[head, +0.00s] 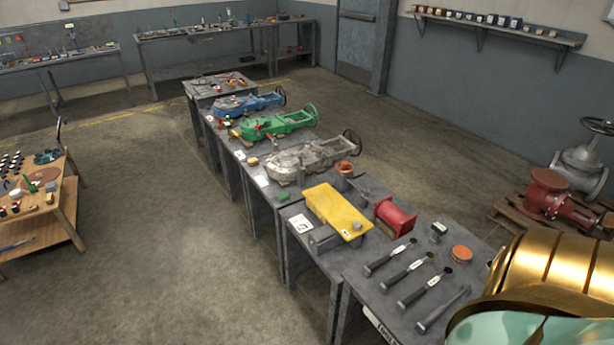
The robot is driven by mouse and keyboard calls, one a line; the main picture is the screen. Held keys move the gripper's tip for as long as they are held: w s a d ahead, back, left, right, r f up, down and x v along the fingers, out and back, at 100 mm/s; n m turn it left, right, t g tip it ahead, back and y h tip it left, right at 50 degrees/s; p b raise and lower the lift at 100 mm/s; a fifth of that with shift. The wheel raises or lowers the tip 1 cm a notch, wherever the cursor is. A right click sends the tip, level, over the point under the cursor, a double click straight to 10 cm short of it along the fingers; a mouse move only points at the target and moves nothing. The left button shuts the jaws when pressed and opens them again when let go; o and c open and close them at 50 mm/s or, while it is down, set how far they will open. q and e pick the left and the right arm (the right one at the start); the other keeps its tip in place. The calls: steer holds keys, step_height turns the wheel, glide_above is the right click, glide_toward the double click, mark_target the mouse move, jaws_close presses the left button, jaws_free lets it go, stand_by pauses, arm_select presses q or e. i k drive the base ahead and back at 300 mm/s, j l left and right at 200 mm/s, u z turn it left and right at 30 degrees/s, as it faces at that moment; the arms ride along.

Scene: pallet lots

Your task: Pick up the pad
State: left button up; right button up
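I cannot tell for sure which thing is the pad. A small green block (282,196) lies on the long grey bench, left of the yellow plate (338,211). A flat orange disc (461,252) lies near the right edge of the bench, beyond several dark-handled tools (408,275). Nothing is seen holding either one. Neither of my grippers is in view.
The row of grey benches (373,300) also carries a red spool (395,216) and grey (310,157), green (275,123) and blue (248,102) valve bodies. A wooden table (62,216) stands at left. A red valve (553,200) sits on a pallet at right.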

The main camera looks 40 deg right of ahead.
mark_target(283, 197)
steer(key=i+j+z, duration=0.1)
steer(key=i+z, duration=0.35)
steer(key=i, duration=0.9)
